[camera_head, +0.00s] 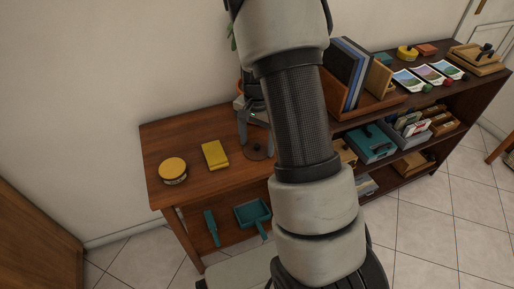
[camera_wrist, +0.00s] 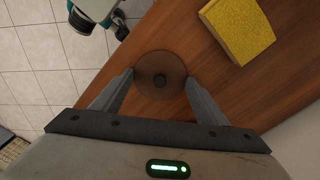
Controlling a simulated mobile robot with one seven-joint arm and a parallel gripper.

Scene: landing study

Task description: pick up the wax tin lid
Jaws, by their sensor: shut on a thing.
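In the head view the lid (camera_head: 257,153) shows below my gripper (camera_head: 256,142) at the right part of the wooden bench top. I cannot tell whether it touches the wood. A round yellow-topped tin (camera_head: 172,168) with a pale label stands at the left of the bench, apart from my gripper.
A yellow block, perhaps a sponge (camera_head: 215,155), lies between the tin and my gripper. A teal brush (camera_head: 211,228) and dustpan (camera_head: 252,214) are at the bench's front. A plant pot is partly hidden behind my arm. A shelf with files (camera_head: 345,75) stands right.

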